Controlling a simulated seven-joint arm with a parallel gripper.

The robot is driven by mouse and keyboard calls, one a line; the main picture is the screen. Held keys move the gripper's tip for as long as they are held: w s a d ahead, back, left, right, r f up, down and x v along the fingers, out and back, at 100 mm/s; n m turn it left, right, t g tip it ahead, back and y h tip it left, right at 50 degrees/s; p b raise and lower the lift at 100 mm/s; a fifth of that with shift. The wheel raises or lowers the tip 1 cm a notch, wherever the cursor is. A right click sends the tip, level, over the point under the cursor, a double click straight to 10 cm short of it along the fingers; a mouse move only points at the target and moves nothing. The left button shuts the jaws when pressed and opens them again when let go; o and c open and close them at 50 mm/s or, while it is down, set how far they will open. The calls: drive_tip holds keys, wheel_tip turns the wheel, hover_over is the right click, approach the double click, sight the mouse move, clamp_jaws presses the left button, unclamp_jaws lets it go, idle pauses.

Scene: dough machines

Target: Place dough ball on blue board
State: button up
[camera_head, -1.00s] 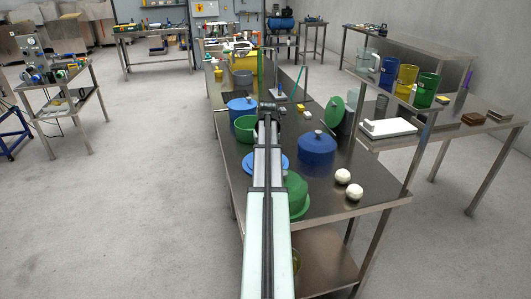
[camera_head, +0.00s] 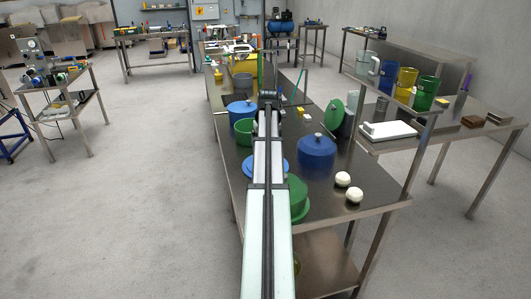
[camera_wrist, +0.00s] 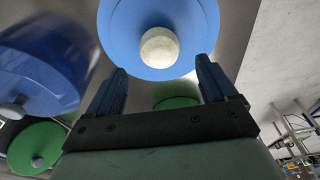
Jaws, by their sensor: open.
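The blue board (camera_wrist: 120,30) is a round blue disc at the top of the wrist view. A whitish dough ball (camera_wrist: 158,47) appears to rest near its middle. My gripper (camera_wrist: 161,65) is open, its two dark fingers wide apart, pointing toward the board. The ball lies just beyond the fingertips, with nothing gripped. In the head view the blue board (camera_head: 285,166) is partly hidden behind my arm, and the ball on it is not visible. Two other dough balls, one (camera_head: 343,179) and another (camera_head: 354,194), lie on the steel table's near right part.
A blue pot (camera_head: 241,108) and a green bowl (camera_head: 244,131) stand left.

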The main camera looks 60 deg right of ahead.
wheel_tip(320, 180, up, 6)
drive_tip(key=shift+s+a+r, duration=0.2)
drive_tip(key=shift+s+a, duration=0.15)
